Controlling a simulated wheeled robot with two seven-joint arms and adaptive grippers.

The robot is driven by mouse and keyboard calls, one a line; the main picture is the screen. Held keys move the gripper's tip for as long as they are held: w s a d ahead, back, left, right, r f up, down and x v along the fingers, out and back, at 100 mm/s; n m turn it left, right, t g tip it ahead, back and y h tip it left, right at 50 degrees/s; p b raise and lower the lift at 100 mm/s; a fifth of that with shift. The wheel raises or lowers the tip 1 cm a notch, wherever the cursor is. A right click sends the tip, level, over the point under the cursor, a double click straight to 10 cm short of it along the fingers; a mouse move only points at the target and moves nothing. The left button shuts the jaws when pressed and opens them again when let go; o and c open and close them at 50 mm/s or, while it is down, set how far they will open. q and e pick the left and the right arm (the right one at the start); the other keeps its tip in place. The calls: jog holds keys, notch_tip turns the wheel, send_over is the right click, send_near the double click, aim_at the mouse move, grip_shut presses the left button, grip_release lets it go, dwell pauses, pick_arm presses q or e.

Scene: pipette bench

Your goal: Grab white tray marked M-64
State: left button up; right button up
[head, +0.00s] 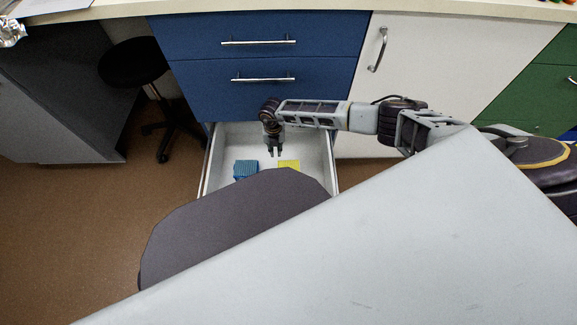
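I cannot make out a white tray marked M-64 in the head view, and no such marking is readable. My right gripper (275,151) points down over the open white drawer (216,152), near its back. Its fingers are too small in the picture to tell whether they are open or shut. I see nothing clearly held in it. My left gripper is not in view.
A blue ribbed item (245,169) and a yellow item (289,165) lie in the drawer. Shut blue drawers (262,58) are above it. A white cabinet door (425,60) is right. A black stool (134,62) stands left. Brown floor is clear at lower left.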

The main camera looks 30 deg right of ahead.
aim_at(289, 169)
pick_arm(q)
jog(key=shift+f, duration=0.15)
pick_arm(e)
jog(key=shift+f, duration=0.15)
